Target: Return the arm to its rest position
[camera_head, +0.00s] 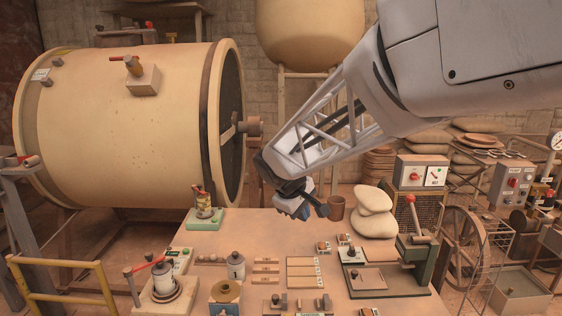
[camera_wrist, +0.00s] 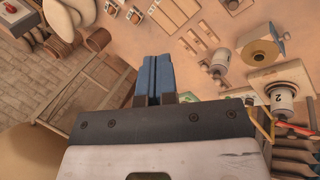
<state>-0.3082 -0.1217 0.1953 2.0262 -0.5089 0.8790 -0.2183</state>
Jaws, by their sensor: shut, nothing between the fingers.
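My gripper (camera_head: 304,209) hangs at the end of my arm over the far edge of the table (camera_head: 240,240) in the head view. In the wrist view its blue fingers (camera_wrist: 155,79) are pressed together with nothing between them. The gripper looks apart from everything on the table. A brown cup (camera_head: 336,208) stands just right of it in the head view. My arm comes in from the upper right and hides part of the background.
A large cream drum (camera_head: 120,125) lies behind the table at left. Stacked pale sacks (camera_head: 373,212) stand at the table's back right, near a green press (camera_head: 415,255). A canister (camera_head: 235,265) and small wooden blocks (camera_head: 266,268) sit on the table. A yellow rail (camera_head: 60,262) stands at front left.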

